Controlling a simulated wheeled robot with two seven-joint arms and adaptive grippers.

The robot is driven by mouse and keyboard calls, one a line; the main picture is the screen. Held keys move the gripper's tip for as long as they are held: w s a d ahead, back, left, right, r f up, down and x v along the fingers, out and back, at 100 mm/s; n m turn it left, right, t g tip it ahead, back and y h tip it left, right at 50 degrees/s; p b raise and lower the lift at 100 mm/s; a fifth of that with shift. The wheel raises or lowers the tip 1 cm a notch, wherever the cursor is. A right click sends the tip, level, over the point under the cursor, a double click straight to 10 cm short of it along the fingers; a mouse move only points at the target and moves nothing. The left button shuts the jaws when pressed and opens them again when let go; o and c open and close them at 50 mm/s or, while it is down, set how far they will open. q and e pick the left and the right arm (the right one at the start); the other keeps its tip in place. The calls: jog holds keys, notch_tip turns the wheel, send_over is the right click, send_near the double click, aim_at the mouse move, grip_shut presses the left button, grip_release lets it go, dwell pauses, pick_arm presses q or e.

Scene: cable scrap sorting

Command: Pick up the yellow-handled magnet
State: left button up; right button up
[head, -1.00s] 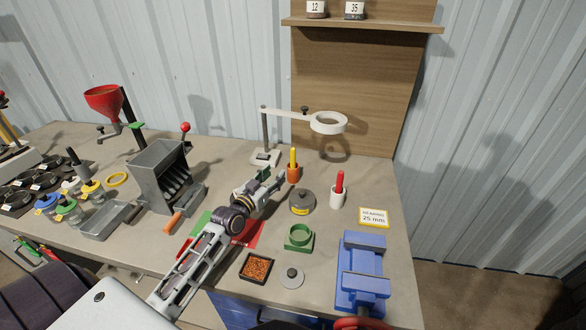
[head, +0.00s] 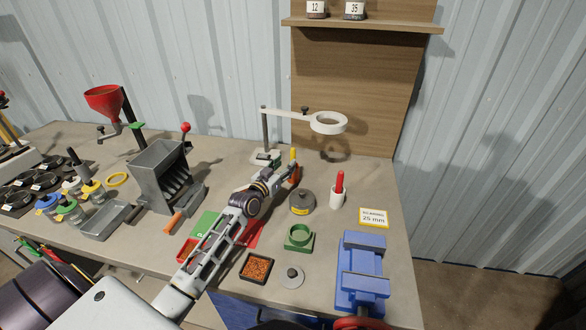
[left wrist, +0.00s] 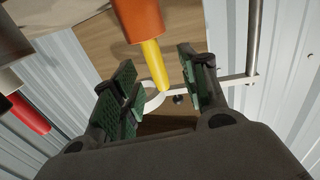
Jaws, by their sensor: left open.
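The yellow-handled magnet (head: 293,153) stands upright in an orange holder (head: 295,175) towards the back of the bench. In the left wrist view its yellow handle (left wrist: 153,60) comes out of the orange holder (left wrist: 137,18) and shows between my two finger pads. My left gripper (head: 284,167) is open and at the holder in the head view, partly covering it. In the wrist view the pads of my left gripper (left wrist: 157,72) lie on either side of the handle, with gaps showing. My right gripper is not in view.
A red-handled tool (head: 340,182) in a white holder stands to the right. The ring lamp (head: 328,122) stands behind. A blue vise (head: 361,270) is at front right.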

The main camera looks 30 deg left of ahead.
pick_arm(q)
jog(key=w, duration=0.3)
jog(key=shift+w+d, duration=0.15)
jog(key=shift+d, duration=0.25)
jog(key=shift+w, duration=1.1)
jog(key=shift+w+d, duration=0.1)
jog(key=shift+w, duration=0.05)
jog(key=c, duration=0.7)
grip_shut()
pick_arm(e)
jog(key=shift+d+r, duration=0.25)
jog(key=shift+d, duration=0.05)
